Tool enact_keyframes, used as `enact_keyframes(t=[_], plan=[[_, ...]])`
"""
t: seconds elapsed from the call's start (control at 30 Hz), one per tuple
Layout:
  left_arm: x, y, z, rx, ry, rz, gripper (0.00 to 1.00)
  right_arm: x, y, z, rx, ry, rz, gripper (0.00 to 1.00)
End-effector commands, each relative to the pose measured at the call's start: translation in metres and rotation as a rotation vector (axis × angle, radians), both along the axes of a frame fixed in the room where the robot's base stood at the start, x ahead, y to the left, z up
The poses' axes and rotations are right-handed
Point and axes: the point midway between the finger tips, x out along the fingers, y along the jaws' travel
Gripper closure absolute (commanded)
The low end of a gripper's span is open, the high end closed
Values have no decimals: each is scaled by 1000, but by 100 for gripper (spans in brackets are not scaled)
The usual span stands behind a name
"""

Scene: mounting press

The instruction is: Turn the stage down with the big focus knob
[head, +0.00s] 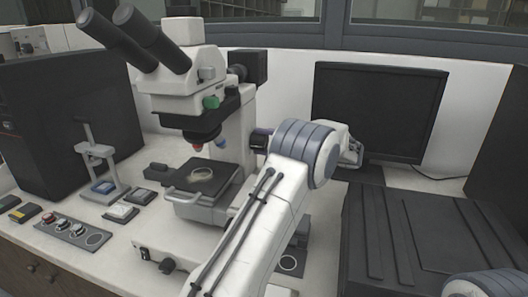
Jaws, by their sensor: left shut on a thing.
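The microscope (190,97) stands at the centre left, with twin eyepieces at its top left. Its dark flat stage (222,176) sits below the objectives and carries a small pale round sample (200,175). A gap shows between the objectives and the stage. My left arm crosses in front of the microscope's right side. My left gripper (264,142) is at the right side of the column, shut on the dark focus knob (256,135). My arm's banded joint and forearm hide most of the jaws and the knob. My right gripper is out of view.
A black monitor (378,110) stands behind my arm. A dark ribbed case (425,240) fills the right side. A small stand (97,160), little trays (121,212) and a control panel (72,230) lie left of the microscope. A large black box (65,115) stands far left.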

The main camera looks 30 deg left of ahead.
Motion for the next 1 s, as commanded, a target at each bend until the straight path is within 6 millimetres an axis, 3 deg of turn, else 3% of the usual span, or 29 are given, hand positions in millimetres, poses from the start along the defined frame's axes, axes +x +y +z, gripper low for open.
enact_keyframes(t=[0.3, 0.83, 0.87, 0.93, 1.0], plan=[[0, -1, -3, 29, -111, 2, 92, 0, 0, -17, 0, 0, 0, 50], [-1, -1, -2, 34, -131, 4, 92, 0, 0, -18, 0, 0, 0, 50], [-1, -1, -2, 34, -131, 4, 33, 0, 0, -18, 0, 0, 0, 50], [-1, -1, -2, 34, -131, 3, 7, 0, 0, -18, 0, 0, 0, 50], [-1, -1, -1, 34, -132, 3, 7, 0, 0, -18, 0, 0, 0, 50]])
